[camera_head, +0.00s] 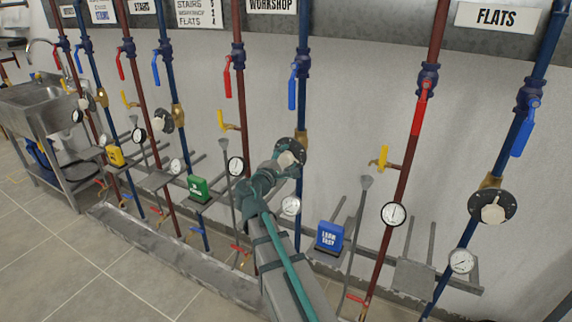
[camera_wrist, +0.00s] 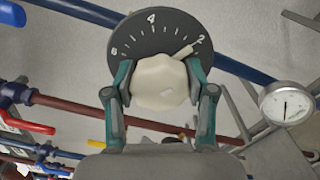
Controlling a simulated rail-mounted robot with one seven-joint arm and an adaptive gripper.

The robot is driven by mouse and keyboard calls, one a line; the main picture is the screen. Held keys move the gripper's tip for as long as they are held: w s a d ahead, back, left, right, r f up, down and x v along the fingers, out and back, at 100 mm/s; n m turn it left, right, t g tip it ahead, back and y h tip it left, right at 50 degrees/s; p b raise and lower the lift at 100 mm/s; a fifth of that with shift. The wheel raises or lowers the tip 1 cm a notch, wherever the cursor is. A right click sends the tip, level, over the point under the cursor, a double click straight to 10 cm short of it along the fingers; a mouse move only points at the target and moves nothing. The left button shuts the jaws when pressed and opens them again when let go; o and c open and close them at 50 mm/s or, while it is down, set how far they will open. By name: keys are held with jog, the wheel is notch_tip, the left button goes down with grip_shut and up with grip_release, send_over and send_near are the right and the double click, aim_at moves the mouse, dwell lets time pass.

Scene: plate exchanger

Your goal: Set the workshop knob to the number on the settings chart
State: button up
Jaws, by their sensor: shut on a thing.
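The white workshop knob (camera_wrist: 160,82) sits on a round dark dial (camera_wrist: 150,34) with 2, 4 and another number at the left. The knob's pale pointer (camera_wrist: 183,52) points at or just beside the 2. My gripper (camera_wrist: 159,80) has one finger on each side of the knob and is shut on it. In the head view my gripper (camera_head: 284,164) covers part of the dial on the blue pipe under the WORKSHOP sign (camera_head: 271,5).
Red and blue pipes with lever valves and gauges line the wall. A gauge (camera_wrist: 287,103) is right of my gripper in the wrist view. A blue box (camera_head: 330,237) stands on a bracket right of my arm. The FLATS pipes have another dial (camera_head: 492,207). A sink (camera_head: 48,100) is far left.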

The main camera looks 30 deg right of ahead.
dwell(0.4)
jog(key=o, duration=1.2)
jog(key=shift+s, duration=0.1)
jog(key=v, duration=1.2)
